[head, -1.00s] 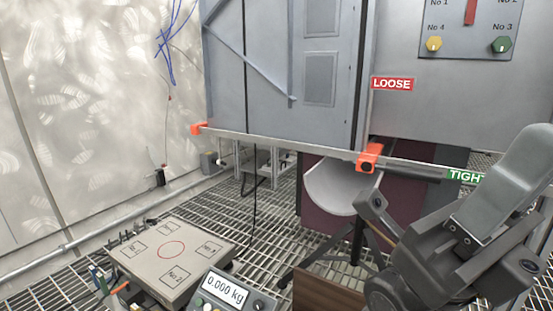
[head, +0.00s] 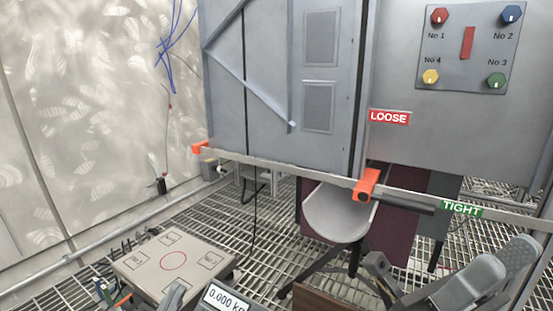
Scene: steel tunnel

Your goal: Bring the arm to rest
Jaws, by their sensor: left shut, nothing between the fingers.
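My right arm (head: 470,290) shows as grey links in the lower right corner, low in front of the grating. Its gripper cannot be clearly told apart from the links, so its jaws cannot be read. The tip of my left gripper (head: 175,295) shows at the bottom edge, just in front of the weighing platform (head: 133,271). It is shut and empty; the rest of it is cut off by the frame.
A scale display (head: 226,299) stands at the bottom. A bar with orange clamps (head: 367,184) crosses the grey cabinet (head: 270,110). LOOSE (head: 388,118) and TIGHT (head: 461,209) labels and a knob panel (head: 467,45) are at right. A white chute (head: 335,214) hangs below the bar.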

